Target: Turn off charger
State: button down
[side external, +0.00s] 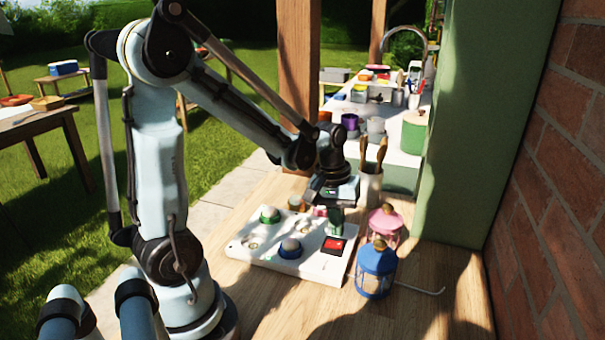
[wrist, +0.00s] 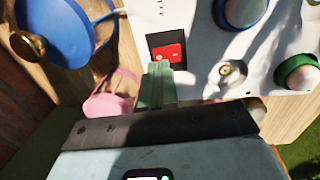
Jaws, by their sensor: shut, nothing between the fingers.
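The white charger board (side external: 315,270) lies on the wooden table, and its white face also shows in the wrist view (wrist: 205,60). A red switch (side external: 334,245) in a dark frame sits at its right corner; in the wrist view it is lit red (wrist: 168,53). My gripper (side external: 335,232) points down, shut and empty, right at the switch. In the wrist view its green fingertips (wrist: 159,68) overlap the lower edge of the switch frame. I cannot tell whether they touch it. A green-ringed dome (side external: 269,215) and a blue-ringed dome (side external: 290,249) sit on the board.
A blue lantern (side external: 376,273) and a pink lantern (side external: 384,226) stand close to the right of the board. A utensil holder (side external: 369,186) stands behind. A green post (side external: 480,130) and brick wall (side external: 555,190) bound the right. Bare table lies in front.

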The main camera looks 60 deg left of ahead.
jog(key=shift+w+d+f, duration=0.1)
jog(key=shift+f, duration=1.05)
jog(key=shift+w+d+f, duration=0.1)
jog(key=shift+f, duration=0.15)
jog(key=shift+s+a+r, duration=0.1)
jog(key=shift+s+a, duration=0.5)
jog(key=shift+a, duration=0.05)
jog(key=shift+r, duration=0.15)
notch_tip(320, 180, up, 14)
jog(key=s+a, duration=0.1)
dwell(0.3)
